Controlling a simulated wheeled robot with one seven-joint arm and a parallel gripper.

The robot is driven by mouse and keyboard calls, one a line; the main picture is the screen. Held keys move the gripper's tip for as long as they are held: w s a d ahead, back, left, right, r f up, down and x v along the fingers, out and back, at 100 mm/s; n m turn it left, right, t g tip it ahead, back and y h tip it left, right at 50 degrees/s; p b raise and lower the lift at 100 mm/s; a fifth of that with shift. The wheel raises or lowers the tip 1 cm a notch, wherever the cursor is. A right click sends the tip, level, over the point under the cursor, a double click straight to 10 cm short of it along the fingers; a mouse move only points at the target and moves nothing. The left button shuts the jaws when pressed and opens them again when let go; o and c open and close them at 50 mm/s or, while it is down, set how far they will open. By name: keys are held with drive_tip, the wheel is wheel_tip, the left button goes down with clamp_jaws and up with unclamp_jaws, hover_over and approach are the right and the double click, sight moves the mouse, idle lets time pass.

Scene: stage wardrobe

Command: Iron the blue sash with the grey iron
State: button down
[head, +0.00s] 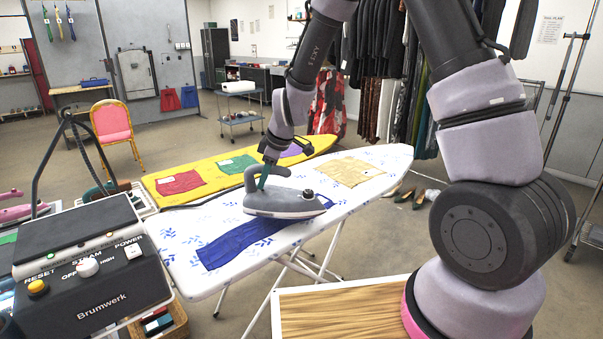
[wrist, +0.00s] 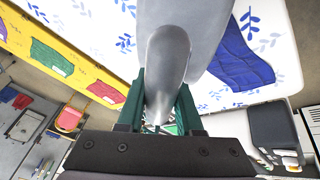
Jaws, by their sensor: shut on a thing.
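The grey iron (head: 285,205) is in the head view on the white board with blue leaf print (head: 370,187). My gripper (head: 264,175) is shut on the iron's handle. In the wrist view the green fingers of my gripper (wrist: 162,105) stand on both sides of the grey handle (wrist: 166,60). The blue sash (head: 235,246) lies on the near left part of the board. The iron's right part is over or beside the sash's far end; I cannot tell if its sole touches the cloth. The sash also shows in the wrist view (wrist: 240,62), right of the iron.
A tan cloth (head: 348,171) lies on the same board. A yellow board (head: 150,185) behind carries red, green and purple cloths. The Brumwerk steam unit (head: 95,270) stands at the front left. A wooden-topped surface (head: 340,315) is at the front.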

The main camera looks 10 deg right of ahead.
drive_tip(key=s+a+r+n+g+y, duration=0.1)
drive_tip(key=s+a+r+n+g, duration=0.4)
drive_tip(key=s+a+n, duration=0.8)
wheel_tip(320, 180, down, 5)
drive_tip(key=w+a+m, duration=0.1)
drive_tip(key=a+m, duration=0.1)
drive_tip(key=shift+w+f+m+t, duration=0.2)
drive_tip(key=shift+w+m+t, duration=0.05)
drive_tip(key=shift+m+t, duration=0.15)
drive_tip(key=shift+a+r, duration=0.1)
drive_tip(key=shift+a, duration=0.15)
